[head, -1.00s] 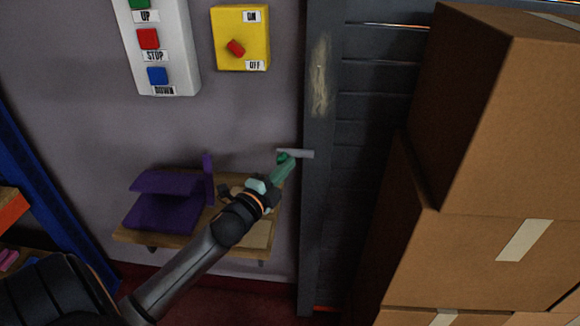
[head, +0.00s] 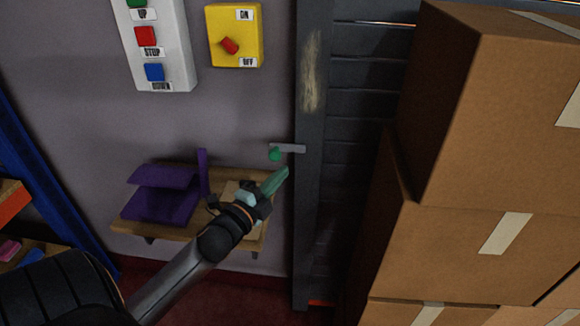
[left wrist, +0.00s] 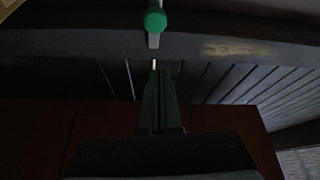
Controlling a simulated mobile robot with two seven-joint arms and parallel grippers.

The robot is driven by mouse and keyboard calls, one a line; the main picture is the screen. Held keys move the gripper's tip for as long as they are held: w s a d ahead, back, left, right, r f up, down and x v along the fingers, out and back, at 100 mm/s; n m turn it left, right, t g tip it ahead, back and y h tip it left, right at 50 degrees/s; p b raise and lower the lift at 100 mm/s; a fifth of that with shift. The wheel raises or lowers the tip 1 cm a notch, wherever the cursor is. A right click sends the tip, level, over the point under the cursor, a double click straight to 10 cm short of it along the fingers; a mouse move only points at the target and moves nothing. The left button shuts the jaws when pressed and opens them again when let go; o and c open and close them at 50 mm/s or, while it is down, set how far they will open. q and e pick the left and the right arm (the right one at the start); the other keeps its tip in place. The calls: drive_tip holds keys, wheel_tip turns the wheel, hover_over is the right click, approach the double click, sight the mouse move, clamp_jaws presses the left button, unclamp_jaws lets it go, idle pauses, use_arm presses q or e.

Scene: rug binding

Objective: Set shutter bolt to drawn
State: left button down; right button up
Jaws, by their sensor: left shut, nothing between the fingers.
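The shutter bolt (head: 288,148) is a short grey bar lying across the edge of the dark door frame. Its green knob (head: 275,155) is at the bar's left end. In the left wrist view the green knob (left wrist: 155,20) and the grey bar (left wrist: 154,41) show at the top, ahead of the fingers. My left gripper (head: 285,172) is shut and empty, just below the bolt and apart from the knob. It also shows in the left wrist view (left wrist: 159,75) with its fingers together. My right gripper is not in view.
A wooden shelf (head: 180,230) with a purple holder (head: 160,205) is below left of the bolt. Stacked cardboard boxes (head: 470,140) crowd the right side. A yellow switch box (head: 222,20) and a button panel (head: 175,70) are on the wall above.

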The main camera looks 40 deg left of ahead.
use_arm(q)
drive_tip(key=shift+s+d+f, duration=0.1)
drive_tip(key=shift+s+d, duration=0.05)
drive_tip(key=shift+s, duration=0.9)
drive_tip(key=shift+s+d, duration=0.1)
drive_tip(key=shift+s, duration=0.9)
drive_tip(key=s+d+f+n+g+h+p, duration=0.1)
drive_tip(key=s+d+f+n+g, duration=0.3)
drive_tip(key=d+f, duration=0.6)
drive_tip(key=s+d+f+n+g+h+p, duration=0.2)
drive_tip(key=s+d+f+n+g, duration=0.3)
drive_tip(key=s+d+f+n, duration=0.4)
wheel_tip(320, 180, down, 5)
drive_tip(key=shift+s+d+f+h+p, duration=0.15)
drive_tip(key=shift+s+d+h+p, duration=0.25)
drive_tip(key=shift+s+d, duration=0.45)
drive_tip(key=shift+a, duration=0.15)
